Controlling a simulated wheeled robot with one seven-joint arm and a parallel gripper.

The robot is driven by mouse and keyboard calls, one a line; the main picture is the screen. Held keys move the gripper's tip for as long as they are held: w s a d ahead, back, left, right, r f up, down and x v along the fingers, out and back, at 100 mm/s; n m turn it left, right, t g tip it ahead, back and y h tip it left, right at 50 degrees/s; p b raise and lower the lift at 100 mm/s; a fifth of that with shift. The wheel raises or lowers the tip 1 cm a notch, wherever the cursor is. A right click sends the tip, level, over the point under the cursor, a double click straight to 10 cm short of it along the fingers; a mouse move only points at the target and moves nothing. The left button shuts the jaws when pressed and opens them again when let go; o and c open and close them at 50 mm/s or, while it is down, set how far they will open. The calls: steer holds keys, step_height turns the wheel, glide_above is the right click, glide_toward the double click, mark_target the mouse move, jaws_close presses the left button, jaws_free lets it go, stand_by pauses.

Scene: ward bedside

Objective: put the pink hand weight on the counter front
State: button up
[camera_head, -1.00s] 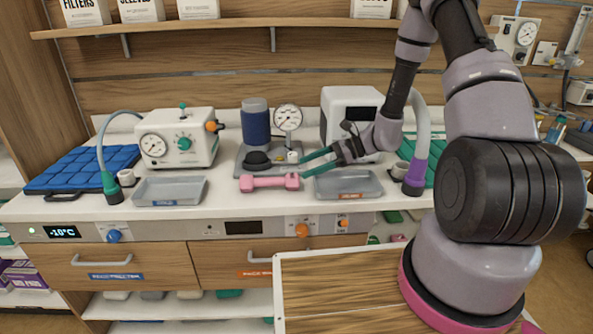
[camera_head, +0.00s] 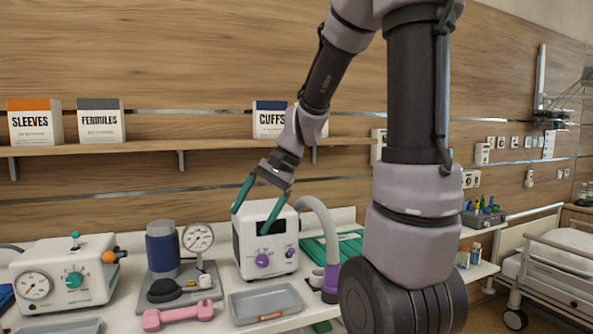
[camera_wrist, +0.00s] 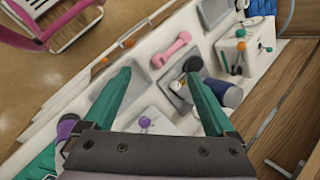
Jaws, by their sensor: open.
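The pink hand weight (camera_head: 178,315) lies on the white counter (camera_head: 222,296) near its front edge, in front of the gauge stand and left of a grey tray. It also shows in the wrist view (camera_wrist: 170,49), at the top middle. My gripper (camera_head: 254,222) has teal fingers spread apart and empty. It hangs above the counter, in front of the white device with the purple knob, up and to the right of the weight. In the wrist view my two fingers (camera_wrist: 160,85) frame the counter, with the weight beyond their tips.
A gauge stand with a blue cylinder (camera_head: 162,246) stands behind the weight. A grey tray (camera_head: 265,303) lies to its right. A white device (camera_head: 265,245) and a grey hose (camera_head: 325,240) stand further right. A shelf (camera_head: 180,146) with boxes runs above.

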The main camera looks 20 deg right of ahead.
steer(key=s+d+r+n+t+h, duration=0.3)
steer(key=s+d+r+t, duration=0.3)
steer(key=s+r, duration=0.3)
steer(key=shift+s+d+r+n+h, duration=0.25)
steer(key=shift+r+n+h, duration=0.2)
steer(key=shift+r, duration=0.45)
steer(key=shift+d, duration=0.1)
